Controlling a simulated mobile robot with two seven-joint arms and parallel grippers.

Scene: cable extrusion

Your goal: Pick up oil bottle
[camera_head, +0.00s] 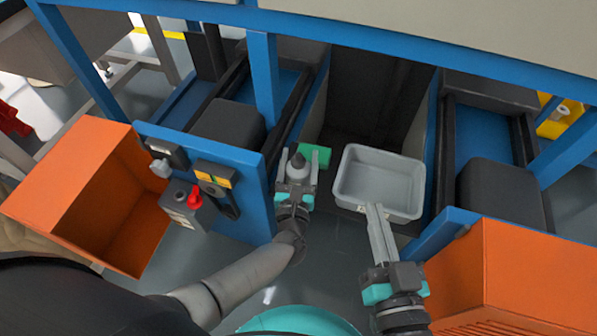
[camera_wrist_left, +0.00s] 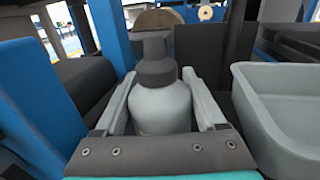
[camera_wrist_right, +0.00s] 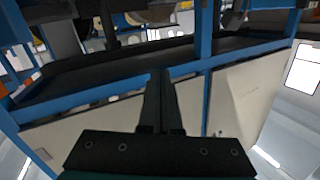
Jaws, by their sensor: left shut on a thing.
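The oil bottle (camera_head: 297,168) is pale grey with a dark pump top and is upright in the head view. In the left wrist view the bottle (camera_wrist_left: 160,104) stands between my left gripper's fingers. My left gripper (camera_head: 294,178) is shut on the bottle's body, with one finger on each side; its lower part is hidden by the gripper. My right gripper (camera_head: 375,208) is shut and empty, its fingertips overlapping the near rim of the grey bin in the head view. The right wrist view shows its fingers (camera_wrist_right: 161,75) together with nothing between them.
An empty grey bin (camera_head: 352,190) sits right of the bottle. A green block (camera_head: 318,153) is just behind the bottle. A blue panel (camera_head: 256,200) with a red knob stands close on the left. Orange boxes (camera_head: 75,165) flank both sides.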

